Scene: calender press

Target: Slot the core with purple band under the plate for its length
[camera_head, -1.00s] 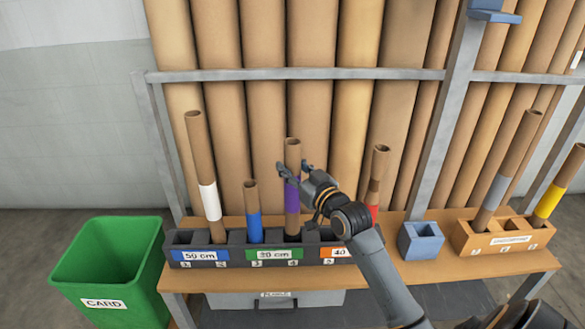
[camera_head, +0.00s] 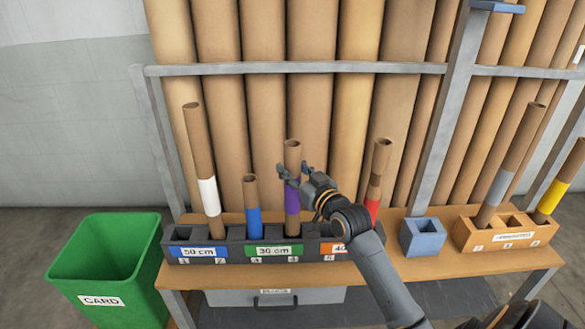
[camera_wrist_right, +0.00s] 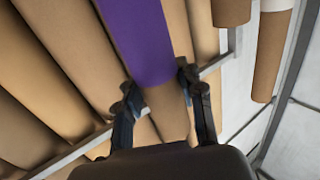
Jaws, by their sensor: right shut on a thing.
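The core with the purple band (camera_head: 292,195) is a brown tube standing nearly upright at the dark rack, behind the green 30 cm plate (camera_head: 273,251). Its lower end is down in the slot on the plate's right side; how deep cannot be seen. My right gripper (camera_head: 295,172) is shut on this core, above the middle of its length. In the right wrist view the fingers (camera_wrist_right: 160,85) lie either side of the brown tube, next to the purple band (camera_wrist_right: 137,40). My left gripper is not in view.
The blue-banded core (camera_head: 252,215) stands just left behind the same plate. The white-banded core (camera_head: 209,195) is farther left, the red-banded core (camera_head: 373,200) right. A blue square holder (camera_head: 422,238), an orange rack (camera_head: 505,238) and a green bin (camera_head: 105,265) flank the dark rack.

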